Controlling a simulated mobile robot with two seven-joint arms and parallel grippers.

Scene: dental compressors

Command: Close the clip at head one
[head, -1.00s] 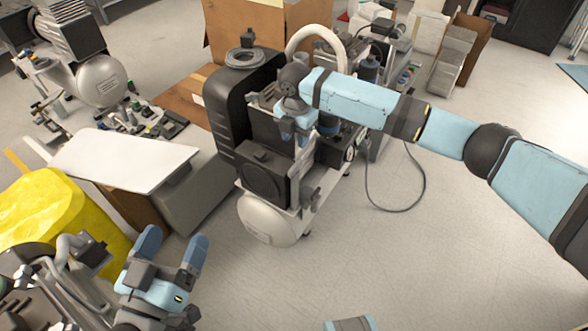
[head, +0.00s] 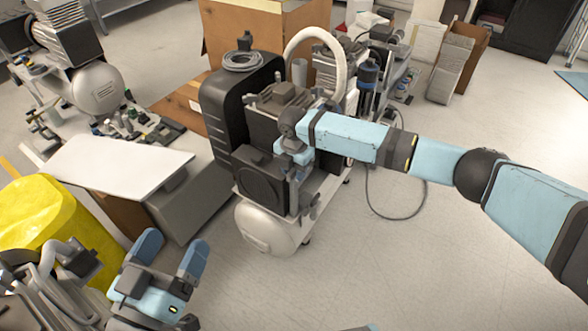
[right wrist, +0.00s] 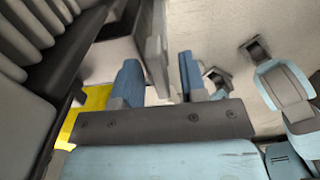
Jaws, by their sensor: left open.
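The compressor (head: 262,185) with black housing and a pale tank (head: 265,230) stands mid-floor in the head view. My right gripper (head: 292,160) is low beside its upper right front, with its fingertips mostly hidden there. In the right wrist view its two blue fingers (right wrist: 160,80) are apart, and a grey upright panel edge (right wrist: 155,62) shows between or beyond them, with no clear grip. I cannot make out the clip or head one. My left gripper (head: 168,262) is open and empty at the lower left of the head view, well away from the compressor.
A white board (head: 120,165) on a grey box and a yellow-covered thing (head: 40,215) stand left of the compressor. Cardboard boxes (head: 255,35) and more machinery (head: 370,75) stand behind it. A dark cable (head: 395,218) lies on the floor. The floor at front right is clear.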

